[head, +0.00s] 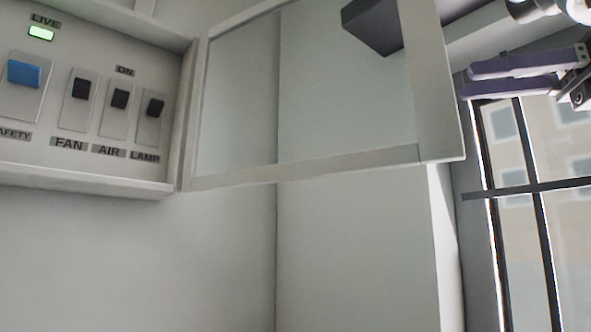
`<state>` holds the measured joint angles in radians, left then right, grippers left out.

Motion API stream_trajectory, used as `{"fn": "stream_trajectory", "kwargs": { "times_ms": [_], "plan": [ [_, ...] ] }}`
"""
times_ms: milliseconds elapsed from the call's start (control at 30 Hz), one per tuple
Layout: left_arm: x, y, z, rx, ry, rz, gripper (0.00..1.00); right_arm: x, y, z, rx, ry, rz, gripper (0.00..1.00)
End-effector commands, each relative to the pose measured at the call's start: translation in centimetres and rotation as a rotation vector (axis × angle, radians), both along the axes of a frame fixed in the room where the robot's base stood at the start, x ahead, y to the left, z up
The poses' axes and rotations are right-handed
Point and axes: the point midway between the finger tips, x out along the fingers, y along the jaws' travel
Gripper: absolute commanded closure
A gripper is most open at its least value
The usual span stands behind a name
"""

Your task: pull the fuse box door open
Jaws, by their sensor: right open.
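The fuse box (90,179) is on the wall at the upper left, with its inside showing. Its door (436,80) has a pale frame around a clear pane and stands swung wide open to the right of the box. A dark handle block (374,27) is at the top of the door, near its free edge. My right gripper (466,81) is at the upper right, just beside the door's free edge. Its two purple fingers are apart with nothing seen between them; I cannot tell whether they touch the door. My left gripper is not in view.
Inside the box are a blue safety switch (24,73), dark fan (81,88), air (119,98) and lamp (155,107) switches, and a lit green live light (41,33). A dark-barred window (540,200) is at the right. The space below the box and door is clear.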

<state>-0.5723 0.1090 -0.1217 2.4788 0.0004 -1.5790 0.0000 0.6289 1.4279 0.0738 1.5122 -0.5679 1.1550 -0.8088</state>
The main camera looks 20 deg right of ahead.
Motion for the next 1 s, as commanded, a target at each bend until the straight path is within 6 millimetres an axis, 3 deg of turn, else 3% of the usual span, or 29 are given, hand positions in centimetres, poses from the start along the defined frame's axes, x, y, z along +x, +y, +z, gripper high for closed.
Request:
{"fn": "stream_trajectory", "kwargs": {
  "times_ms": [500,700,1000],
  "plan": [
    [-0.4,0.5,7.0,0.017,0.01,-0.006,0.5,4.7,6.7,0.7,-0.005,0.0,0.007,0.55],
    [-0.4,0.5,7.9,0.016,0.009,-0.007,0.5,5.5,7.8,0.3,-0.005,-0.002,0.004,0.55],
    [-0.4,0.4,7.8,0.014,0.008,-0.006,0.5,5.6,7.9,0.1,-0.006,-0.002,0.004,0.58]
  ]
}}
